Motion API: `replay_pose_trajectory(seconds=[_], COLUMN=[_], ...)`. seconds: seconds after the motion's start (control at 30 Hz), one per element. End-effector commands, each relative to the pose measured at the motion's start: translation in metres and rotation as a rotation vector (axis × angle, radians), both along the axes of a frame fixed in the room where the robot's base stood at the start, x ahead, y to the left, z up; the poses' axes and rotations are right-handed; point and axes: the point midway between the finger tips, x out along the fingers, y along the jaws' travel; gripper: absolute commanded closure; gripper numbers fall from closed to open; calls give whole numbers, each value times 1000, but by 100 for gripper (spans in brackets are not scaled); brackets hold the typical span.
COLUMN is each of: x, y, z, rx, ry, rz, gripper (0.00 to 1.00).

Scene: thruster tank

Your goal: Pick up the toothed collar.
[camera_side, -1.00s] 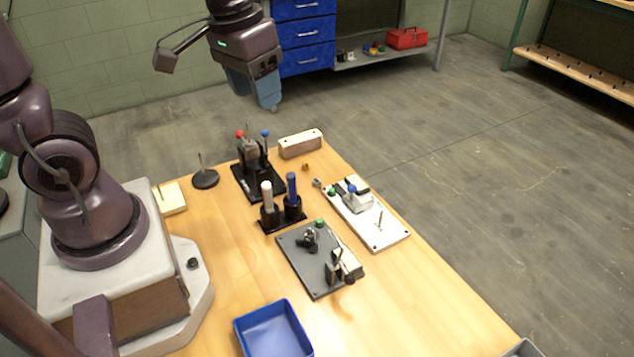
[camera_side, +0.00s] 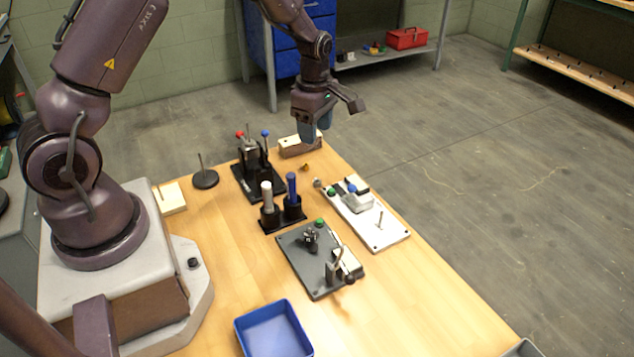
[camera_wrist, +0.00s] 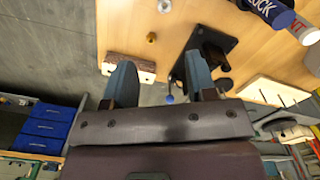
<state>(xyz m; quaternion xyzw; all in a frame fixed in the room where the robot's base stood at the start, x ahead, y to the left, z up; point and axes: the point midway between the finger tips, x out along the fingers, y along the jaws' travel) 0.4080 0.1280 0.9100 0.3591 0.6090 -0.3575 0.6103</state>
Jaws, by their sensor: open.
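Two small loose parts lie on the wooden table, and both are too small for me to see teeth clearly. One is a grey metal part (camera_side: 317,183) by the white plate's corner; it shows at the top edge of the wrist view (camera_wrist: 164,6). The other is a brass-coloured part (camera_side: 305,167) behind it, also in the wrist view (camera_wrist: 151,37). I cannot tell which is the toothed collar. My gripper (camera_side: 316,130) is open and empty, above the table's back edge near the wooden block. Its blue-grey fingers (camera_wrist: 163,72) stand apart in the wrist view.
The wooden block (camera_side: 300,145) lies at the back edge. A black stand with red and blue knobs (camera_side: 258,178), a holder with white and blue cylinders (camera_side: 283,216), a white plate (camera_side: 385,236) and a dark plate (camera_side: 313,284) stand nearby. A blue tray (camera_side: 272,331) is in front.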

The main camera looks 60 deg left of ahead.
Motion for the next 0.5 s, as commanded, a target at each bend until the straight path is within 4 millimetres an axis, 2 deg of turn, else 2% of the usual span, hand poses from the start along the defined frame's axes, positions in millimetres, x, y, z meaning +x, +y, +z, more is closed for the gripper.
replay_pose_trajectory(seconds=[0.3,0.5], x=[-2,-1], y=[-1,-2], z=[-58,-73], rx=[-1,-1], ry=[6,3], rz=[1,-1], gripper=[48,48])
